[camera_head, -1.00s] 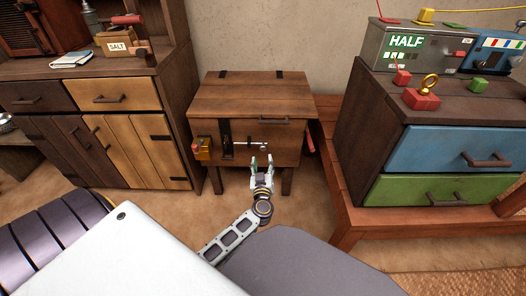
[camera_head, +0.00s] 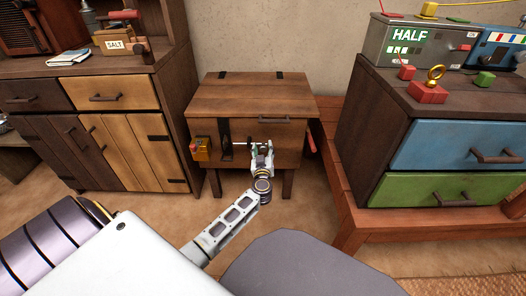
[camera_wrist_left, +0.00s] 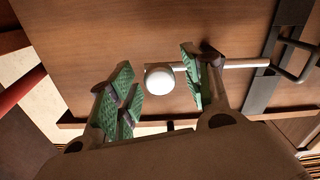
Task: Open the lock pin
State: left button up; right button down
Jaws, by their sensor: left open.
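The lock pin (camera_head: 239,144) is a thin pale metal rod lying across the front of a wooden chest (camera_head: 250,96). It runs through a black hasp (camera_head: 225,132), which also shows at the right of the left wrist view (camera_wrist_left: 268,75). The pin's round white knob (camera_wrist_left: 159,79) sits between the green-padded fingers of my left gripper (camera_wrist_left: 157,88), with a gap to the left finger. My left gripper (camera_head: 262,150) is open in front of the chest and hides the knob end in the head view. My right gripper is not in view.
A dark handle (camera_head: 275,121) is above my gripper. A wooden cabinet (camera_head: 100,130) stands left; a blue-and-green drawer unit (camera_head: 455,145) stands right on a low reddish platform (camera_head: 345,200).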

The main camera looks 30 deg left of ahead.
pick_arm(q)
jog(key=shift+w+a, duration=0.1)
jog(key=shift+w, duration=0.05)
jog(key=shift+c, duration=0.5)
grip_shut()
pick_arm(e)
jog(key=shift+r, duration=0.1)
